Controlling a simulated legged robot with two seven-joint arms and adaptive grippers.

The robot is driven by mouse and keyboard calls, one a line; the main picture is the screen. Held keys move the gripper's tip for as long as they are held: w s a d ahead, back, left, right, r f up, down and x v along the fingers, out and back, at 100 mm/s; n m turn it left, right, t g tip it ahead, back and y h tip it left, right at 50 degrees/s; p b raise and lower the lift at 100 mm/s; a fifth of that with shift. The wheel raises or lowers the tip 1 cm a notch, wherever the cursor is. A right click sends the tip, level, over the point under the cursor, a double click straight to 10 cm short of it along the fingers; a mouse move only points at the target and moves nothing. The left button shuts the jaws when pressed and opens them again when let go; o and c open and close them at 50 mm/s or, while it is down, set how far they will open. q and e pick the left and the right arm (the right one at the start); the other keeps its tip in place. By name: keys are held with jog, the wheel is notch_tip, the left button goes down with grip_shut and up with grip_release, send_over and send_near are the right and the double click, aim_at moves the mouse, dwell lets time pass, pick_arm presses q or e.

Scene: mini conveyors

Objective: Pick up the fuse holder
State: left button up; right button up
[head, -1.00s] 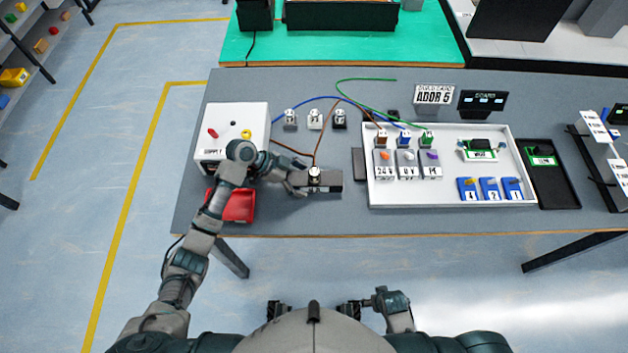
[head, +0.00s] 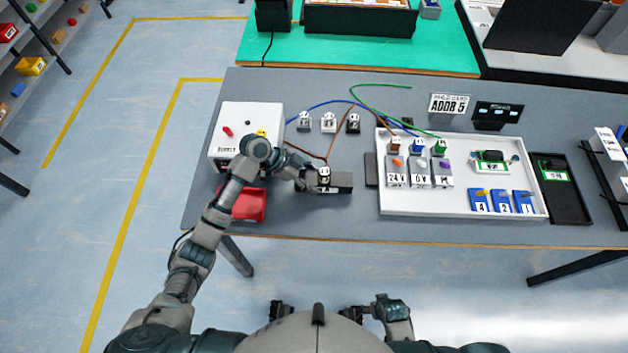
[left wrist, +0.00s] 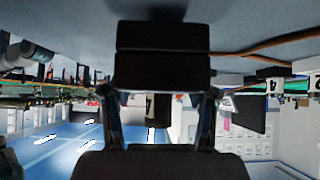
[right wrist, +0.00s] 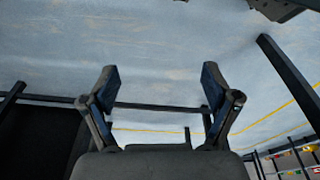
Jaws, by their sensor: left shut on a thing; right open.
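The fuse holder is a dark grey block (head: 342,183) near the front of the grey table, left of the white tray. A small white-and-black piece shows on its top. My left gripper (head: 308,181) reaches it from the left and is shut on it. In the left wrist view, the dark block (left wrist: 162,70) sits between the two fingers of the left gripper (left wrist: 160,105), close to the table surface; whether it touches the table I cannot tell. My right gripper (right wrist: 160,90) is open and empty, over the floor in front of the table.
The white supply box (head: 250,115) and a red bin (head: 248,204) are by my left arm. Three small fuse pieces (head: 328,122) stand behind the holder, with loose wires. The white tray (head: 430,211) with modules is to the right. A black tray (head: 570,213) lies beyond it.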

pick_arm(q)
jog(key=shift+s+d+r, duration=0.25)
jog(key=shift+r, duration=0.3)
jog(key=shift+s+d+r, duration=0.2)
jog(key=shift+r, duration=0.3)
jog(key=s, duration=0.2)
jog(key=s+d+p, duration=0.1)
jog(key=s, duration=0.1)
jog(key=shift+r, duration=0.2)
jog(key=s, duration=0.7)
jog(key=s+r, duration=0.1)
jog(key=s, duration=0.3)
jog(key=shift+a+p, duration=0.3)
jog(key=shift+p, duration=0.1)
jog(key=shift+d, duration=0.65)
pick_arm(e)
notch_tip(320, 180, down, 6)
jog(key=s+d, duration=0.2)
jog(key=shift+r, duration=0.2)
